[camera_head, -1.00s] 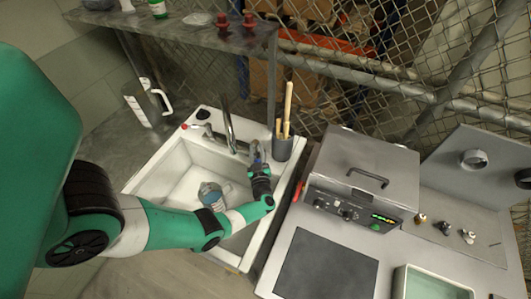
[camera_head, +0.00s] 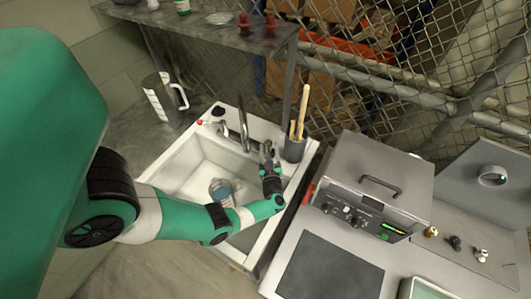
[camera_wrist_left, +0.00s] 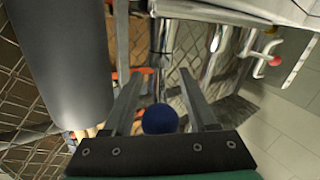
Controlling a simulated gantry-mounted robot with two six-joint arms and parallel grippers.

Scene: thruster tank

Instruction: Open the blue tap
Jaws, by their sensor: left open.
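The blue tap shows as a round blue knob (camera_wrist_left: 160,119) in the left wrist view, between the two fingers of my left gripper (camera_wrist_left: 157,82) and close to its palm. The gripper is open around the knob, and I see no finger pressed on it. In the head view my left gripper (camera_head: 268,158) is at the sink's back right, beside the metal spout (camera_head: 243,128), and it hides the blue knob. The red tap knob (camera_head: 200,122) is left of the spout; it also shows in the left wrist view (camera_wrist_left: 276,61). My right gripper is not in view.
A dark cup with wooden sticks (camera_head: 294,149) stands close right of my gripper. A blue and white object (camera_head: 221,189) lies in the sink (camera_head: 188,186). A jug (camera_head: 160,97) stands left of the sink, a grey lidded machine (camera_head: 375,175) right.

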